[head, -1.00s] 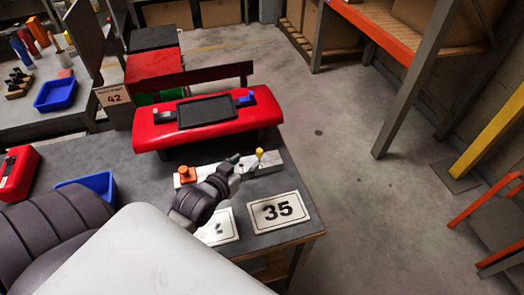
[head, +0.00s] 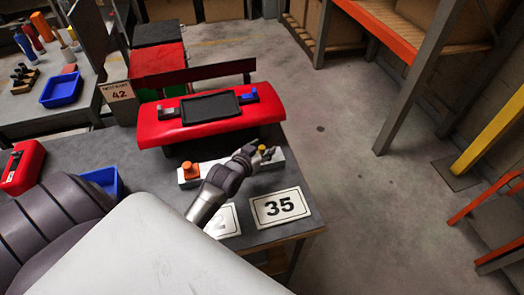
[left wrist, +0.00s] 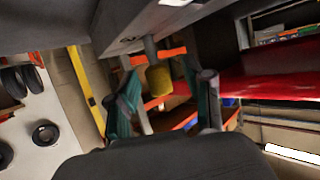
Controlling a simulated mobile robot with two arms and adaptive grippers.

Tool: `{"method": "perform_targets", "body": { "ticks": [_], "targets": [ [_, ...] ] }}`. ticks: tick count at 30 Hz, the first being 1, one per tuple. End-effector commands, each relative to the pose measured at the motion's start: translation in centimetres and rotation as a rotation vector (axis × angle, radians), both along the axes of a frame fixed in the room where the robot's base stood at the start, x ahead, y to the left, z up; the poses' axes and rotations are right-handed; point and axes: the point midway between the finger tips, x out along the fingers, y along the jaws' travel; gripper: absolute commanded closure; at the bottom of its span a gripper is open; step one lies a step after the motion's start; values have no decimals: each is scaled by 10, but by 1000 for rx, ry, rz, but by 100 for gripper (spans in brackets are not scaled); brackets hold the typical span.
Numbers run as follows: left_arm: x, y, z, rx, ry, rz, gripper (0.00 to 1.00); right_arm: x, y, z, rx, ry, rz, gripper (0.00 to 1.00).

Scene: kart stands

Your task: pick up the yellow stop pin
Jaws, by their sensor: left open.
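The yellow stop pin (head: 262,148) stands near the right end of a pale grey bar (head: 277,161) on the workbench, partly hidden by my left gripper (head: 261,154). In the left wrist view the pin's yellow head (left wrist: 159,80) shows between the two spread fingers of my left gripper (left wrist: 166,92), with its grey stem at the bar. The fingers are apart, with gaps between them and the pin in that view. My right gripper is in neither view.
A red unit with a dark screen (head: 160,129) stands just behind the bar. The "35" card (head: 279,207) lies in front, near the bench's right edge. A blue bin (head: 103,180) sits left.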

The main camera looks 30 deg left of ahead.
Motion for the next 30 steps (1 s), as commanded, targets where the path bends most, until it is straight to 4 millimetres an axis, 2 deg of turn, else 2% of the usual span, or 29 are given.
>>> {"method": "perform_targets", "body": {
  "ticks": [1, 10, 23, 26, 30],
  "targets": [
    [0, 0, 0, 0, 0, 0, 50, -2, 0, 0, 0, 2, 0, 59],
    [0, 0, 0, 0, 1, 0, 100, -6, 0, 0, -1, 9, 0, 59],
    [0, 0, 6, 0, 0, 0, 100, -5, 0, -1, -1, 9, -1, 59],
    [0, 0, 16, -1, -2, 0, 100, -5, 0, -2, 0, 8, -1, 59],
    [1, 0, 39, 1, -6, 0, 100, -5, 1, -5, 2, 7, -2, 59]
  ]
}}
